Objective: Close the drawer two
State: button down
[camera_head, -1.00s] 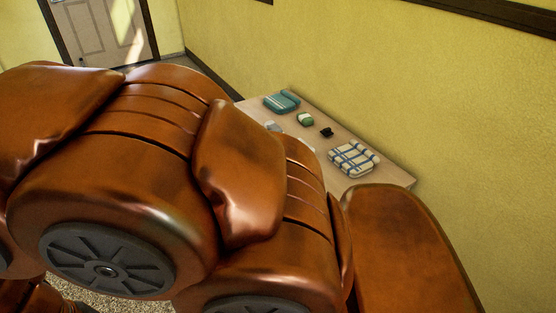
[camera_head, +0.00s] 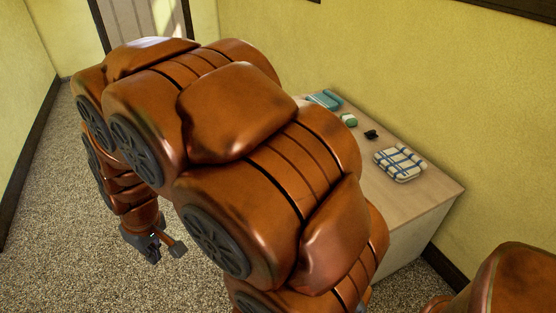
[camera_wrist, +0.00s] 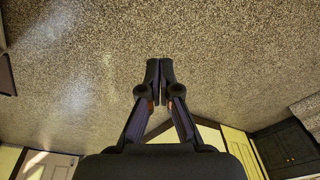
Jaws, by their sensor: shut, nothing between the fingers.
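No drawer can be made out in either view. A low unit with a light wood top (camera_head: 428,193) and a pale side stands against the yellow wall at the right in the head view. My arm hides most of its front, so I cannot tell which drawer is open. My gripper (camera_head: 152,252) hangs low over the speckled floor, left of the unit and apart from it. In the wrist view my gripper (camera_wrist: 161,78) has its fingertips together with nothing between them, against bare floor.
A plaid folded cloth (camera_head: 400,163), a small black item (camera_head: 371,134), a green item (camera_head: 348,120) and a teal item (camera_head: 325,99) lie on the unit. Speckled floor (camera_head: 50,235) is free at the left. A door (camera_head: 148,18) is at the back. A dark panelled piece (camera_wrist: 287,147) shows in the wrist view.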

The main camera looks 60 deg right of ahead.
jog(key=w+d+f+t+h+b, duration=0.1)
jog(key=w+d+f+t, duration=0.1)
jog(key=w+d+f, duration=0.35)
jog(key=w+d+f+t+h+b, duration=0.1)
jog(key=w+d+f+t, duration=0.1)
jog(key=w+d, duration=0.65)
jog(key=w+d+f+t+h+b, duration=0.1)
jog(key=w+d+f+h, duration=0.1)
jog(key=w+d+f, duration=0.3)
jog(key=w+d+f+t+h+b, duration=0.1)
jog(key=w+d+h, duration=0.15)
jog(key=d, duration=0.35)
jog(key=s+d+f+h+b, duration=0.1)
jog(key=d+f+h, duration=0.2)
jog(key=d, duration=0.6)
jog(key=s+d+f+h+b, duration=0.1)
jog(key=d+f+h, duration=0.2)
jog(key=d, duration=0.5)
jog(key=s+d+f+n+g+h+b, duration=0.1)
jog(key=s+d+f+g+h, duration=0.15)
jog(key=s+d, duration=0.3)
jog(key=s+d+f+n+g+h+b, duration=0.1)
jog(key=s+d+g+h, duration=0.15)
jog(key=s+d, duration=0.3)
jog(key=d+t+b, duration=0.1)
jog(key=d+b, duration=0.3)
jog(key=d, duration=0.9)
jog(key=shift+f+h, duration=0.15)
jog(key=shift+h, duration=0.2)
